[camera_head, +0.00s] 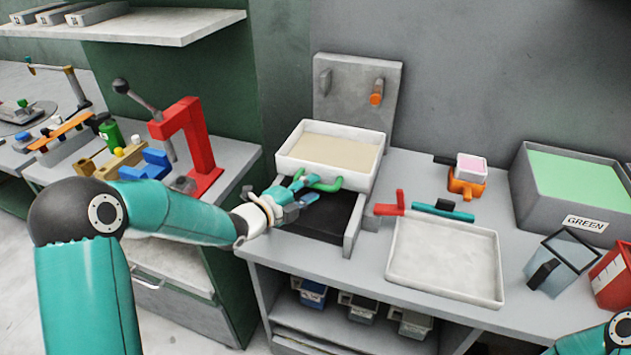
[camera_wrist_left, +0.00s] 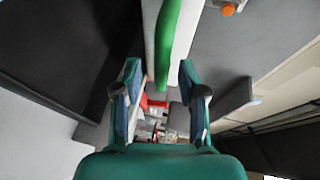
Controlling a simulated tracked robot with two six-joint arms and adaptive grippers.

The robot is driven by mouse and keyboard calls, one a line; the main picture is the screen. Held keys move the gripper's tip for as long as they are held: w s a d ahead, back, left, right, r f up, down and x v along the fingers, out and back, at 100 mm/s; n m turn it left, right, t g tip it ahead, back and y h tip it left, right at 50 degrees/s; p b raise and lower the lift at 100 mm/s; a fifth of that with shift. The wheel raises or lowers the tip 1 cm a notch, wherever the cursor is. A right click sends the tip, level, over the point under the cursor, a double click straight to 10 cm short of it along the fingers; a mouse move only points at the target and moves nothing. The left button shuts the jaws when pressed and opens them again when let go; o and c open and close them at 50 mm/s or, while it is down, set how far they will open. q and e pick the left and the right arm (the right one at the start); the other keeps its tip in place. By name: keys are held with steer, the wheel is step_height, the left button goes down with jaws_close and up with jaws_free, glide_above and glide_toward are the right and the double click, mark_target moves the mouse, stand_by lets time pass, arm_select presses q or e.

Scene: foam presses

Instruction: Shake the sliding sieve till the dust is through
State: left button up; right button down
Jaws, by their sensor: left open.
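The sliding sieve (camera_head: 287,156) is a white rectangular box with a tan layer inside, at the back of a dark bed (camera_head: 325,213). A green handle (camera_head: 327,186) sticks out from its front; the handle (camera_wrist_left: 168,40) also shows in the left wrist view. My left gripper (camera_head: 304,189) is at the handle. In the left wrist view, the left gripper (camera_wrist_left: 159,78) has its fingers apart, one on each side of the handle's line; I cannot tell whether they touch it. My right gripper is out of view; only part of that arm shows at bottom right.
A grey back plate with an orange knob (camera_head: 376,92) stands behind the sieve. Right of the bed are a red bracket (camera_head: 389,204), a white tray (camera_head: 443,262) and a green-filled bin (camera_head: 575,182). A red press (camera_head: 197,145) stands to the left.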

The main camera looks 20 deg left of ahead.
arm_select(q)
steer(key=shift+x, duration=1.1)
jaws_close()
